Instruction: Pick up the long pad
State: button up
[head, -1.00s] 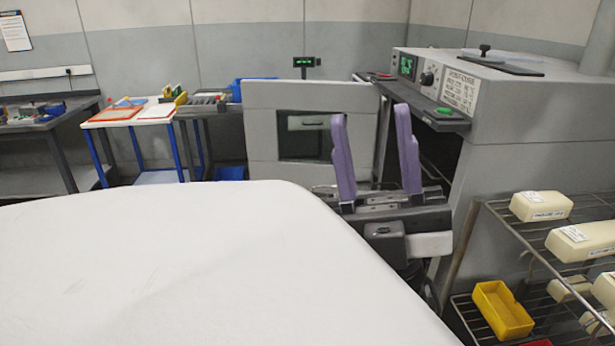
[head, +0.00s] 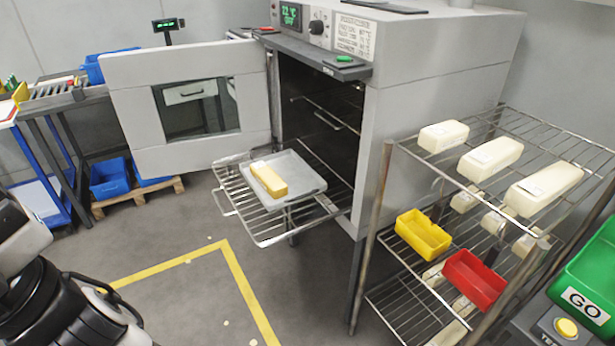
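Three cream pads lie on the top shelf of a wire rack: a shorter one (head: 443,136) at the left, a longer one (head: 490,158) in the middle and another long one (head: 544,187) at the right. A yellow elongated block (head: 269,179) lies on a grey tray (head: 306,185) on the oven's pulled-out wire shelf. I cannot tell for sure which of these is the long pad. My gripper is out of view; only part of my arm shows at the lower left.
The oven door (head: 125,105) stands open to the left. A yellow bin (head: 423,234), a red bin (head: 474,280) and more pads are on the lower shelves. A green bin (head: 590,268) stands at the right edge.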

aim_at(274, 186)
jog(key=u, duration=0.35)
jog(key=z, duration=2.65)
jog(key=j+u, duration=0.1)
jog(key=u, duration=1.2)
jog(key=i+j+u, duration=0.1)
jog(key=u, duration=0.25)
jog(key=i+j+u, duration=0.15)
jog(key=j+u, duration=0.25)
jog(key=i+u, duration=0.15)
jog(key=u, duration=0.2)
jog(key=i+j+u, duration=0.2)
jog(key=i, duration=0.3)
jog(key=i+j+u, duration=0.2)
jog(key=i, duration=0.3)
